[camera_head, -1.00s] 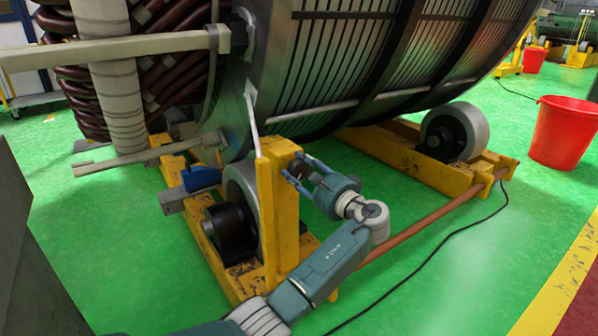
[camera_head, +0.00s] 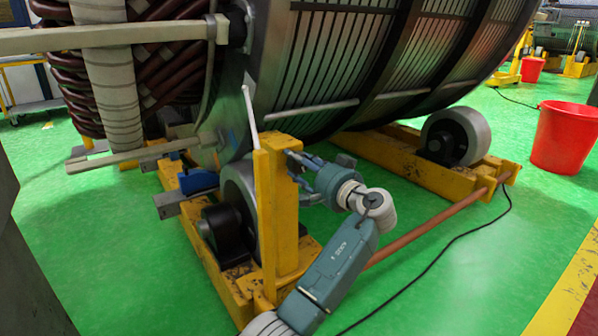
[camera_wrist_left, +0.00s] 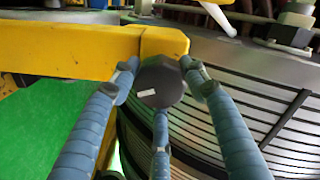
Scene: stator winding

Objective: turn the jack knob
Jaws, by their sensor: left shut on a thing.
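The jack knob (camera_wrist_left: 160,82) is a dark, faceted knob with a small white mark, at the yellow jack post. In the left wrist view the blue fingers of my left gripper (camera_wrist_left: 160,92) are closed around it from both sides, with a third finger below. In the head view my left gripper (camera_head: 300,175) reaches the right side of the yellow post (camera_head: 277,205), and its hand hides the knob there. My right gripper is not in view.
The large stator (camera_head: 340,60) rests on rollers (camera_head: 455,137) above the yellow frame (camera_head: 400,165). An orange-brown bar (camera_head: 430,225) and a black cable (camera_head: 440,255) run right of my arm. A red bucket (camera_head: 565,137) stands on open green floor.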

